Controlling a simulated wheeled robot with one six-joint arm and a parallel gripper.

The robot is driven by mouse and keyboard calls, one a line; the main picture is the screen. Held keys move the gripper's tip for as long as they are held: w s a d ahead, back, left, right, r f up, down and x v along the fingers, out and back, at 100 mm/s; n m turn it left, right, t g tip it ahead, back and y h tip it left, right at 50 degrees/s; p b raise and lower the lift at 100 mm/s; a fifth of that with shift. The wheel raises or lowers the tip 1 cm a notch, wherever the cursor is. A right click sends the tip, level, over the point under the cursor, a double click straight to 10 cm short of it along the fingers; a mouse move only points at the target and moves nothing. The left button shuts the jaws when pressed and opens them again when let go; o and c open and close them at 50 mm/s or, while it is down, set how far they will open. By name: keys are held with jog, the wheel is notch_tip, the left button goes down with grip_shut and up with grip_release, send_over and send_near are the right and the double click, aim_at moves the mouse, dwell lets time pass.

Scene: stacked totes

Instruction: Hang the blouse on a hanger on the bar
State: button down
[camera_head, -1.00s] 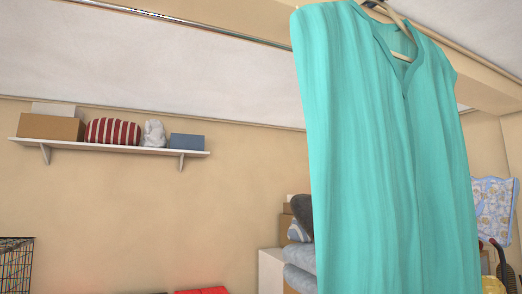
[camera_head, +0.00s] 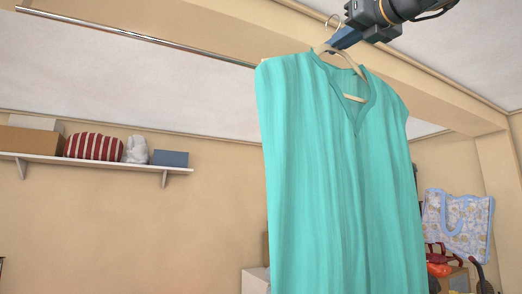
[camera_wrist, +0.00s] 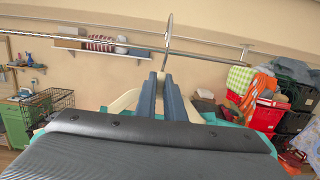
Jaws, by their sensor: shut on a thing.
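The turquoise blouse (camera_head: 335,175) hangs from a pale hanger (camera_head: 350,97) in the head view, right of centre. My gripper (camera_head: 340,40) is shut on the hanger near the base of its metal hook (camera_head: 333,22). In the wrist view my gripper (camera_wrist: 160,80) has its blue fingers closed, with the hook (camera_wrist: 168,38) standing up beyond their tips. Edges of the blouse (camera_wrist: 215,119) show beside the gripper there. The metal bar (camera_head: 130,38) runs across the upper left of the head view.
A wall shelf (camera_head: 100,162) holds boxes and a striped cushion. A beam (camera_head: 290,40) crosses the ceiling behind the blouse. A patterned bag (camera_head: 458,225) hangs at the right. Stacked crates (camera_wrist: 297,95) and a wire cage (camera_wrist: 48,105) stand below.

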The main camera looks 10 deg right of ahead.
jog(key=w+a+f+p, duration=0.1)
jog(key=w+a+p, duration=0.2)
jog(key=w, duration=0.8)
jog(key=w+a+f+p, duration=0.1)
jog(key=w+a+p, duration=0.3)
jog(key=w, duration=0.8)
jog(key=shift+a+f+p, duration=0.3)
jog(key=shift+p, duration=0.05)
dwell(1.3)
jog(key=shift+w, duration=0.1)
jog(key=c, duration=1.8)
grip_release()
jog(key=shift+o, duration=0.2)
jog(key=shift+f, duration=0.1)
